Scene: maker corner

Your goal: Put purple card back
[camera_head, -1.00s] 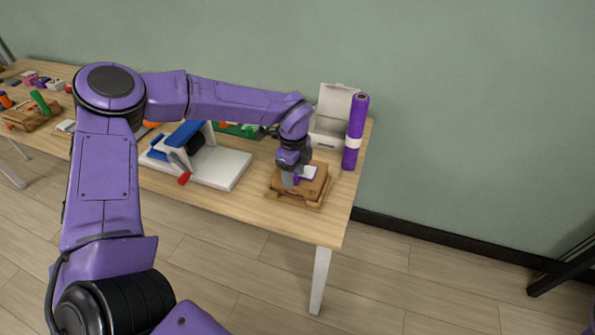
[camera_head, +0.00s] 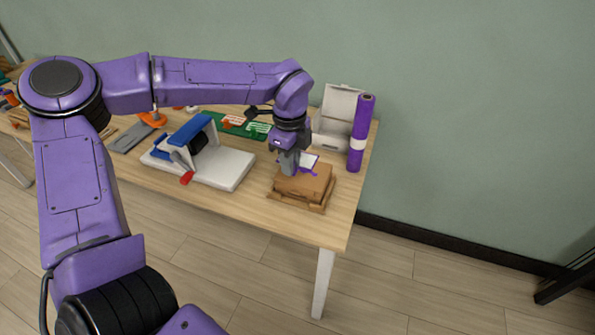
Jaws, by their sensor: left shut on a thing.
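The purple card (camera_head: 309,161) shows as a small white face with a purple edge. It is tilted, just right of my left gripper's fingers, above a stack of brown cardboard pieces (camera_head: 308,182) near the right end of the table. My left gripper (camera_head: 289,168) points down and is shut on the card. The fingers hide part of the card. My right gripper is out of view.
A white press with a blue handle (camera_head: 216,171) stands left of the stack. Behind are a green mat (camera_head: 236,126), an open white box (camera_head: 336,118) and an upright purple roll (camera_head: 359,135). The table's front right corner (camera_head: 327,232) is bare.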

